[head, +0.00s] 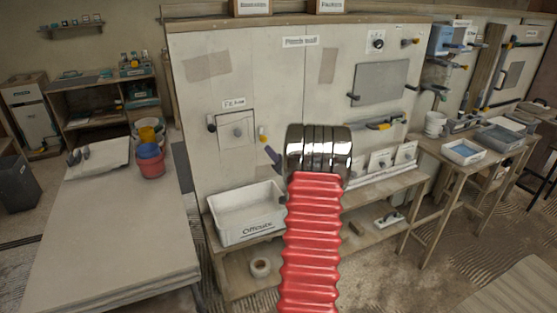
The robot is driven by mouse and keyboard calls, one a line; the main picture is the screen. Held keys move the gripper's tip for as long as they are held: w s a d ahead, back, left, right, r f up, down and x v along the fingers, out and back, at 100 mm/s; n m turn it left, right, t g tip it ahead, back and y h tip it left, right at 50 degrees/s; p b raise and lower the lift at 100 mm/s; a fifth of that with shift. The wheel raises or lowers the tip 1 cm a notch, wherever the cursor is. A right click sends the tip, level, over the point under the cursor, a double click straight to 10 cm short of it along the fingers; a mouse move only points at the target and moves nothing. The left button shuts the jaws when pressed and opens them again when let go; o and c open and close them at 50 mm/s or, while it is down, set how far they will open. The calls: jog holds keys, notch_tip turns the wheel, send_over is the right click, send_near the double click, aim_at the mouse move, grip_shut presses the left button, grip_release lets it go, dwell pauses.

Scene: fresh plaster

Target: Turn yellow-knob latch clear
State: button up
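A small latch with a yellow knob (263,134) is on the pale wall panel, just right of a small square hatch (236,131). A purple-grey bar (273,157) slants down to the right below the knob. I cannot tell whether it belongs to the latch. The hatch looks shut, with a small label above it and a dark fitting (211,123) at its left edge. My arm, a red ribbed sleeve ending in chrome rings (319,150), rises in front of the panel, right of the latch. No gripper fingers show, so I cannot see whether they hold anything.
Below the hatch a white tray (246,226) sits on a low shelf. Right of my arm are a grey door panel (380,82) and a yellow-and-dark handle (384,123). A long table (115,230) stands at left, a bench with trays (464,152) at right.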

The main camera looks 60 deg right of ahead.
jog(key=shift+v, duration=1.25)
